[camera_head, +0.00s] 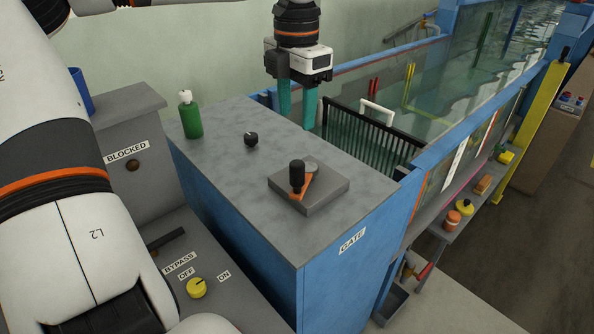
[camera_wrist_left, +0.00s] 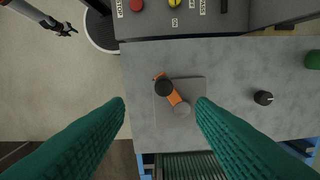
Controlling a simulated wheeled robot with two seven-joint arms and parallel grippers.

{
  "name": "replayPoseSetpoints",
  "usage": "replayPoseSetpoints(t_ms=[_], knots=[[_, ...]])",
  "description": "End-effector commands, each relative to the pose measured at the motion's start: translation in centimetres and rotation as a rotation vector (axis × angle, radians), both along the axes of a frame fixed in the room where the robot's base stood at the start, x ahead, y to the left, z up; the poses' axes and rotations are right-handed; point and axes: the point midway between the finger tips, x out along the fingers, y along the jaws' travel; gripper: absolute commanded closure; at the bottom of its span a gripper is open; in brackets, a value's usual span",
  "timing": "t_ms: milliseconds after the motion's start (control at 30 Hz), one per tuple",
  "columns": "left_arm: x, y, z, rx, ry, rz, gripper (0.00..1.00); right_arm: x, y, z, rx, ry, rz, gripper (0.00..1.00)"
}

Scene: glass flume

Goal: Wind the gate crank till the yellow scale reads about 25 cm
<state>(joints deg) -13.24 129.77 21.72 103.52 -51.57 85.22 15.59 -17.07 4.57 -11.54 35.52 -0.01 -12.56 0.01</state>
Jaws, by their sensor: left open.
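The gate crank has a black knob (camera_head: 297,174) on a short orange arm (camera_head: 305,188). It sits on a raised grey plate (camera_head: 335,186) on the cabinet marked GATE. My left gripper (camera_head: 297,118) hangs fingers down beyond the crank, apart from it, open and empty. In the left wrist view its teal fingertips (camera_wrist_left: 160,105) spread wide, with the crank knob (camera_wrist_left: 164,88) seen below between them. A long yellow strip (camera_head: 538,120), perhaps the scale, slants along the flume; no reading is legible. An arm end (camera_wrist_left: 65,29), probably my right gripper, is small and dark.
A green bottle (camera_head: 190,115) and a small black knob (camera_head: 251,139) stand on the cabinet top (camera_head: 235,165). A yellow BYPASS knob (camera_head: 196,287) is on the lower panel. A black grating (camera_head: 375,135) stands in the flume behind.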

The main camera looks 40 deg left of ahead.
Motion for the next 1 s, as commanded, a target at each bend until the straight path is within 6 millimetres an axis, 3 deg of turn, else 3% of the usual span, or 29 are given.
replayPoseSetpoints(t_ms=[33, 100, 233, 367, 500, 800, 1000], knots=[[0.0, 0.0, -1.4, -0.001, 0.001, 0.001, 0.50, -1.0, -0.7, -1.4, -0.010, 0.015, 0.000, 0.50], [0.0, 0.0, -2.2, -0.001, 0.000, 0.001, 0.50, -1.8, -1.3, -2.3, -0.018, 0.029, 0.001, 0.50], [0.0, 0.0, -3.2, -0.001, 0.000, 0.001, 0.50, -1.7, -1.4, -3.3, -0.019, 0.028, 0.001, 0.50], [0.0, 0.0, -3.7, -0.001, 0.001, 0.000, 0.50, -0.4, -0.5, -3.0, -0.008, 0.008, -0.002, 0.50], [0.0, 0.1, -5.5, -0.002, 0.005, 0.001, 0.50, 0.8, 0.6, -2.6, 0.008, -0.013, -0.005, 0.50], [-0.1, 0.1, -11.5, -0.002, 0.007, 0.001, 0.50, 0.2, 0.5, -1.6, 0.006, -0.004, -0.003, 0.50], [0.0, 0.1, -14.2, -0.003, 0.003, 0.001, 0.50, -0.2, 0.2, -1.3, 0.002, 0.002, -0.002, 0.50]])
